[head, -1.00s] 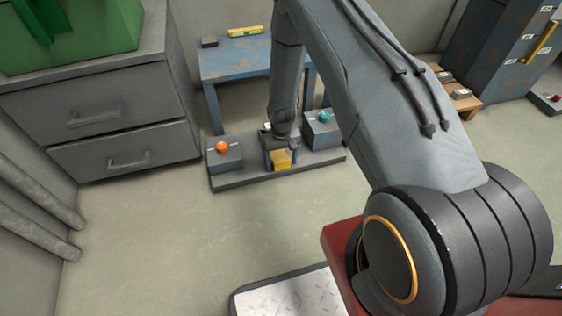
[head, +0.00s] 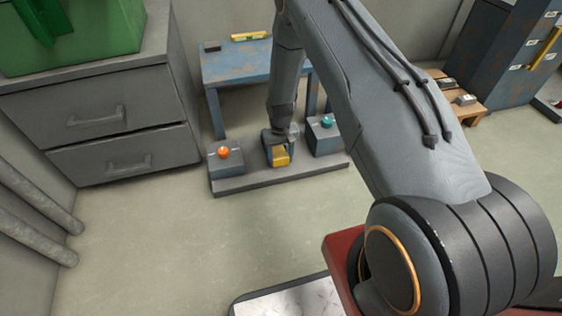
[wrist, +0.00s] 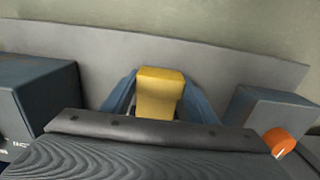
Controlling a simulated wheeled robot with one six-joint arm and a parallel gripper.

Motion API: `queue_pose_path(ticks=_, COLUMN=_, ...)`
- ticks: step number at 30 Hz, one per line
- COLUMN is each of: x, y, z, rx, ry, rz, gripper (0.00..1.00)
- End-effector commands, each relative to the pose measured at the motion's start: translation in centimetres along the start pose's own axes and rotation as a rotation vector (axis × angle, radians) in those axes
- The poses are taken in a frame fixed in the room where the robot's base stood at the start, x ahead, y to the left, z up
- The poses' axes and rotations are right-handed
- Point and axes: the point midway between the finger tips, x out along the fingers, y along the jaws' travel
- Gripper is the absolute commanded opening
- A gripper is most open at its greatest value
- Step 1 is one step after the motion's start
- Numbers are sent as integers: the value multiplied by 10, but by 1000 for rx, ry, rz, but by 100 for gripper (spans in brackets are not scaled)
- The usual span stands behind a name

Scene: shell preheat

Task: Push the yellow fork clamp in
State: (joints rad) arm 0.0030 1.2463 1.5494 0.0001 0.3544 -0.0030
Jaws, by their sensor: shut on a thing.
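The yellow fork clamp (head: 280,159) sits low in the blue bracket at the middle of the grey base plate (head: 310,173).
A grey box with an orange knob (head: 223,153) stands left of the bracket, and one with a teal knob (head: 326,121) stands right. A blue table (head: 236,66) is behind. Grey drawers (head: 120,130) stand at left. The floor in front is clear.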

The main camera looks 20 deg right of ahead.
Motion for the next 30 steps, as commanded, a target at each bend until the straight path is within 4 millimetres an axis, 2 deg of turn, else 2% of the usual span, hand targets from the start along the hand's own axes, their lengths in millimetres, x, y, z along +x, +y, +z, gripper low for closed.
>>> queue_pose_path(ticks=3, x=-1, y=0, z=-6, rx=0, ry=16, rz=0, gripper=13)
queue_pose_path(ticks=4, x=-1, y=0, z=-7, rx=0, ry=16, rz=0, gripper=55)
queue_pose_path(ticks=7, x=-1, y=0, z=-6, rx=0, ry=16, rz=0, gripper=72)
queue_pose_path(ticks=16, x=-1, y=0, z=-4, rx=0, ry=11, rz=0, gripper=72)
queue_pose_path(ticks=20, x=-7, y=0, z=-4, rx=0, ry=11, rz=0, gripper=72)
queue_pose_path(ticks=23, x=-18, y=0, z=-3, rx=0, ry=11, rz=0, gripper=72)
queue_pose_path(ticks=30, x=-57, y=0, z=-4, rx=0, ry=13, rz=0, gripper=72)
